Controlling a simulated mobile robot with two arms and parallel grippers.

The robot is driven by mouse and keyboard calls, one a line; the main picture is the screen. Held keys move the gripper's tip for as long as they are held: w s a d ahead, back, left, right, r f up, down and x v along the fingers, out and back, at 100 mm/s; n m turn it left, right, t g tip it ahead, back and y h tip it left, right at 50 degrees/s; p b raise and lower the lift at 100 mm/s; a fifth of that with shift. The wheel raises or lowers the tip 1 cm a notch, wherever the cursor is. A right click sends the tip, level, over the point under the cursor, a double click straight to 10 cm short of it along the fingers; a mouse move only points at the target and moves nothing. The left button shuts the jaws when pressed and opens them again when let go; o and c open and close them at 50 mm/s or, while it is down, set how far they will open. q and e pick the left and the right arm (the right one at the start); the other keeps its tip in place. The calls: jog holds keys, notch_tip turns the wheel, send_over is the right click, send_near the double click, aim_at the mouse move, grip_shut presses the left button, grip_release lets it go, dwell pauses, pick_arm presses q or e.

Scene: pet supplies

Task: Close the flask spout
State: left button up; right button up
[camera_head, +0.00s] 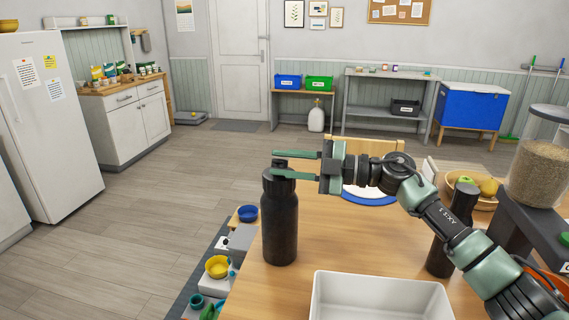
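A black flask (280,222) stands upright near the left edge of the wooden table. A small dark part, which looks like its spout (280,164), shows at its top. My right gripper (275,164) reaches in from the right at the height of the flask's top. Its two green fingers are apart, one above the other, with the spout part seen between their tips. I cannot tell whether they touch it. The lower finger hides part of the flask's top, so the spout's exact position is unclear. My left gripper is not in view.
A white bin (380,298) stands at the table's front. A dark bottle-like cylinder (440,262), a fruit bowl (478,201) and a grain dispenser (540,172) are on the right. A plate (370,196) lies behind my gripper. Bowls sit on a low surface left of the table.

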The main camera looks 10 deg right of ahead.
jog(key=b+v, duration=0.2)
jog(key=v, duration=0.5)
jog(key=shift+d, duration=0.35)
jog(key=shift+s, duration=0.1)
